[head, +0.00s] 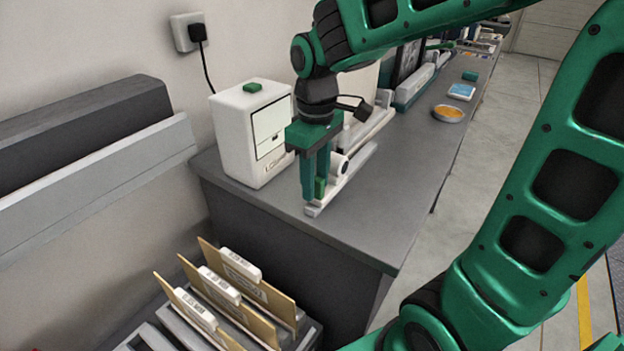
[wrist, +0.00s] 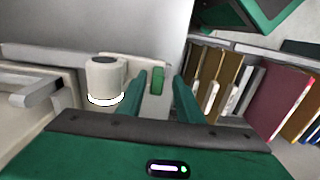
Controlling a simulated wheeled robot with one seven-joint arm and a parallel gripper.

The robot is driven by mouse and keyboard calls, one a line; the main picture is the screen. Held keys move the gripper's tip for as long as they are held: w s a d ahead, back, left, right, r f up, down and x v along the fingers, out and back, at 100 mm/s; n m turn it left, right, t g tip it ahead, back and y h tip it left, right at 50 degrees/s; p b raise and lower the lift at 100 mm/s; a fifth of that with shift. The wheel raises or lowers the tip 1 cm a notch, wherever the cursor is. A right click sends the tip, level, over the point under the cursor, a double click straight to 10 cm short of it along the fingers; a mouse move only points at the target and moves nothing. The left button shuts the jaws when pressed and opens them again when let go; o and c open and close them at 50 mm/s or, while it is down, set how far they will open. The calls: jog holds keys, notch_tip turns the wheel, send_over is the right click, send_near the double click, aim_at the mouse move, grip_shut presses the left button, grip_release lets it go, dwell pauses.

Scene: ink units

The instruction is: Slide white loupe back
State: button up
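The white loupe (wrist: 103,78), a short cylinder with a bright lower rim, is at left centre in the wrist view. A pale plate beside it carries a small green tab (wrist: 157,80). In the head view the loupe (head: 339,164) shows partly behind my gripper, by a white rail (head: 352,180) on the grey counter. My gripper (head: 316,195) points down at the rail's near end. In the wrist view its two green fingers (wrist: 161,90) stand apart, with the tab seen between them. I see no clear contact with the tab.
A white box (head: 252,135) with a green top button stands left of my gripper on the counter (head: 400,185). Upright folders (head: 235,290) fill a rack below the near edge. An orange-filled dish (head: 448,113) and blue pad (head: 461,91) lie farther back.

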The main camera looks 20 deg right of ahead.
jog(key=shift+r, duration=0.1)
notch_tip(320, 180, up, 10)
jog(key=shift+r, duration=0.25)
jog(key=shift+w, duration=0.1)
dwell(0.4)
jog(key=s+d+f+m, duration=0.6)
jog(key=s+d, duration=0.2)
jog(key=s, duration=0.1)
jog(key=s+d+f+m, duration=0.6)
jog(key=s+d, duration=0.3)
jog(key=shift+s+f+m, duration=0.15)
jog(key=shift+s+m, duration=0.15)
jog(key=shift+w+f, duration=0.25)
jog(key=shift+w, duration=0.4)
